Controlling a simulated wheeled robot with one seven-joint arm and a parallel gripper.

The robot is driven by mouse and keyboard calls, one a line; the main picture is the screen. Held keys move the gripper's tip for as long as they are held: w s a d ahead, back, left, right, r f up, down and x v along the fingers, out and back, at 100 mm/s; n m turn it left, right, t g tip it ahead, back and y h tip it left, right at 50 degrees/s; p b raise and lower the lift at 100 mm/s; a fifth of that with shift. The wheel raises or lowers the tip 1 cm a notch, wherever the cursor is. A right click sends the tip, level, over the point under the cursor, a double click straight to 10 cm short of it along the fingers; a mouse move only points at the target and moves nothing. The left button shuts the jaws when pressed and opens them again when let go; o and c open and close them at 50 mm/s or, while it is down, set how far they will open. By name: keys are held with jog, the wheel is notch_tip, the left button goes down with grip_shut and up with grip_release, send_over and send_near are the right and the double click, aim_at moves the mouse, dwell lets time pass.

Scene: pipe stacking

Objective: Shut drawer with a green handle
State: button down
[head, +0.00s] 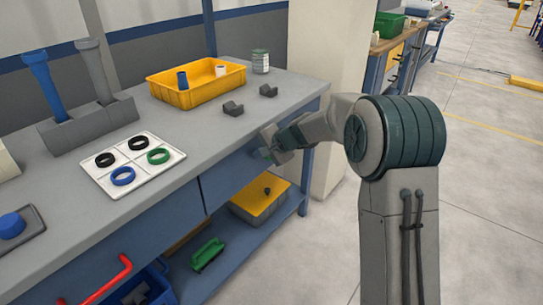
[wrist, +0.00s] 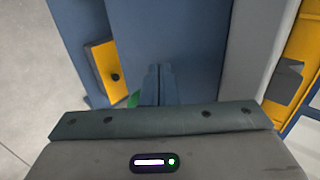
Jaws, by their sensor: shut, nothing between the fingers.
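The blue drawer front (head: 228,176) is under the right part of the workbench top. A small piece of green (head: 265,153), probably its handle, shows beside my gripper (head: 272,150); the rest is hidden. My gripper is shut and empty at the drawer front. In the wrist view the closed fingers (wrist: 160,84) point at a blue panel (wrist: 190,35), and a bit of green (wrist: 133,99) shows at their left. I cannot tell whether the fingers touch the panel, or whether the drawer is fully flush.
A red-handled drawer (head: 100,280) is at the lower left. The bench top holds a yellow bin (head: 198,98), a white tray (head: 130,185) with rings and grey blocks (head: 232,110). A lower shelf holds a yellow bin (head: 262,213) and a green item (head: 207,254).

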jog(key=shift+w+a+r, duration=0.15)
jog(key=shift+w+a, duration=0.05)
jog(key=shift+a, duration=0.2)
jog(key=shift+a+r, duration=0.1)
jog(key=shift+a, duration=0.05)
jog(key=s+d+r, duration=0.6)
jog(key=d, duration=0.4)
jog(key=s+d+r+n+h+p, duration=0.2)
jog(key=s+d+r+p, duration=0.3)
jog(key=s, duration=0.5)
jog(key=s+d+r+n+g+h+p, duration=0.1)
jog(key=s+d+r+p, duration=0.4)
jog(key=s+r+p, duration=0.5)
jog(key=s+d+r+n+g+h+p, duration=0.1)
jog(key=s+d+r+n+h+p, duration=0.2)
jog(key=s+r+p, duration=0.5)
jog(key=s+d+h+p, duration=0.1)
jog(key=s+d+p, duration=0.1)
jog(key=s, duration=0.2)
jog(key=shift+r+n+h, duration=0.25)
jog(key=shift+n+h, duration=0.05)
jog(key=shift+h, duration=0.1)
